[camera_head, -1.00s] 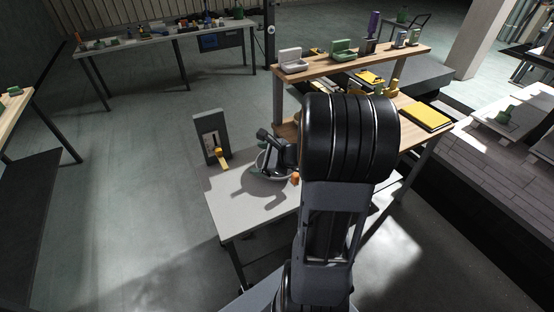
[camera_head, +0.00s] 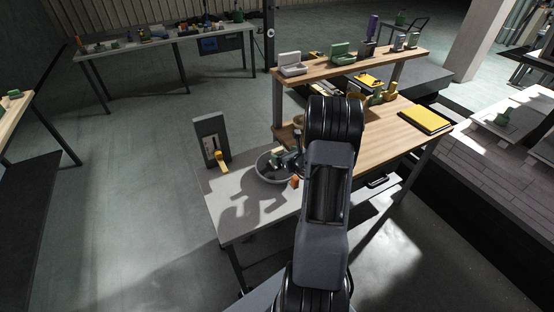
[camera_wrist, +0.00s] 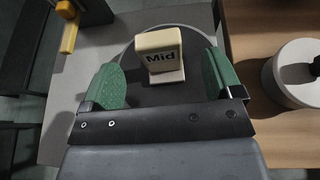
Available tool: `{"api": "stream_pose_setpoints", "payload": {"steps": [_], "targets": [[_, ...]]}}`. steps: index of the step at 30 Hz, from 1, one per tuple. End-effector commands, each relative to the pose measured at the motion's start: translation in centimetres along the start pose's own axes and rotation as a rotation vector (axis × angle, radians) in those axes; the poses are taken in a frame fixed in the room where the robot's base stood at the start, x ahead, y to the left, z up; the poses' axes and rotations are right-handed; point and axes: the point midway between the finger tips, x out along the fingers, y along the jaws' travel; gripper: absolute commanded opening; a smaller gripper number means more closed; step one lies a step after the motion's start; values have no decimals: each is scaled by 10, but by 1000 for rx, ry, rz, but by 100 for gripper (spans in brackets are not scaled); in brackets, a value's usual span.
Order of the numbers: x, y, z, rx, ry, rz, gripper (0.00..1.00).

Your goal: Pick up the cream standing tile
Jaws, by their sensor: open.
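The cream standing tile (camera_wrist: 160,50) has the word "Mid" on its face and a small foot at its base. It is upright over the dark inside of a round grey dish (camera_wrist: 119,52). My gripper (camera_wrist: 161,68) is open, with one green finger pad on each side of the tile and a gap on both sides. In the head view the dish (camera_head: 259,171) is on the light grey table, and my gripper (camera_head: 284,162) is over it, partly hidden by my arm. A small cream patch shows at the dish there.
A grey upright fixture with a yellow lever (camera_head: 222,157) stands behind the dish. An orange block (camera_head: 294,182) sits beside the dish's front right. A white round container (camera_wrist: 297,72) stands on the wooden bench to the right. The grey table's front left is clear.

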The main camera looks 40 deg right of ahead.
Motion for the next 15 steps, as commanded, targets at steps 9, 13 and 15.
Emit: {"api": "stream_pose_setpoints", "payload": {"steps": [9,13,15], "targets": [[30,2,6,0,2,3,85],[46,2,4,0,1,1,85],[51,2,4,-1,1,2,85]]}}
